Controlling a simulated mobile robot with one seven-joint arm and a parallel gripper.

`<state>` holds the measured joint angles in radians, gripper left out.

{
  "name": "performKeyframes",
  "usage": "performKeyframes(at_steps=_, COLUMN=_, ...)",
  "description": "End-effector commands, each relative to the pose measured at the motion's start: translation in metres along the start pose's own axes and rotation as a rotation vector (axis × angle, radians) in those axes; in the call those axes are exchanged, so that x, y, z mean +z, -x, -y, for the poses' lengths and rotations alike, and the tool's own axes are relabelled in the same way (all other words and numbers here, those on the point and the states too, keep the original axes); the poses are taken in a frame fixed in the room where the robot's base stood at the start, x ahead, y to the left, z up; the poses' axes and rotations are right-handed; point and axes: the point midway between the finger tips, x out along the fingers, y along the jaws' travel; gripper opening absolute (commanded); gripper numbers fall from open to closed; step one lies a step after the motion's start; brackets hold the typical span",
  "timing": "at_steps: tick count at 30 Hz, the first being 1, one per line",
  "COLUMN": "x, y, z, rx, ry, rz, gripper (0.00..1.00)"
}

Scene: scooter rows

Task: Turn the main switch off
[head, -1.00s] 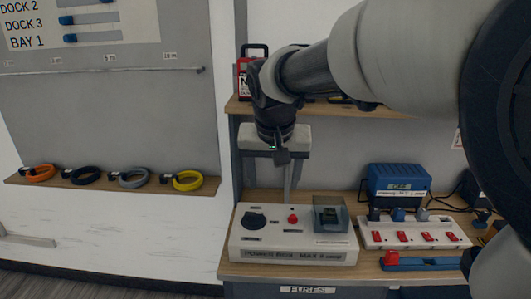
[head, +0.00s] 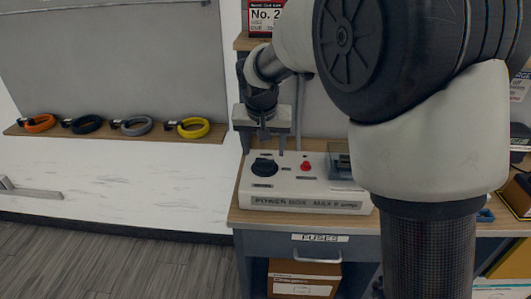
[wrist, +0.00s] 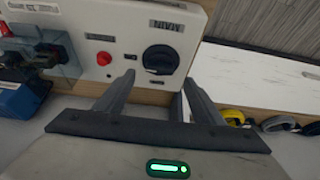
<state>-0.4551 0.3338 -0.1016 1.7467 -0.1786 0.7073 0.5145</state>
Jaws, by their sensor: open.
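The cream power box (head: 300,203) stands on the wooden bench top. A round black knob (head: 264,167) is on the left of its top panel, with a red button (head: 306,166) to its right.
A clear-covered unit (head: 341,164) is on the box's right side, partly behind my arm. Coiled cables, orange, black, grey and yellow (head: 193,128), lie on a shelf at left. A drawer labelled FUSES (head: 320,238) is under the bench. The floor at left is clear.

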Motion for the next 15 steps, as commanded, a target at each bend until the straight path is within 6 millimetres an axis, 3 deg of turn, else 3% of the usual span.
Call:
performKeyframes(at_steps=1, x=0.001, y=-0.013, z=-0.001, rx=0.002, ry=-0.001, rz=0.003, gripper=0.62)
performKeyframes(at_steps=6, x=0.0, y=-0.038, z=-0.001, rx=0.001, ry=-0.001, rz=0.0, gripper=0.62)
performKeyframes(at_steps=15, x=-0.001, y=-0.053, z=-0.001, rx=0.0, ry=-0.001, rz=-0.001, gripper=0.62)
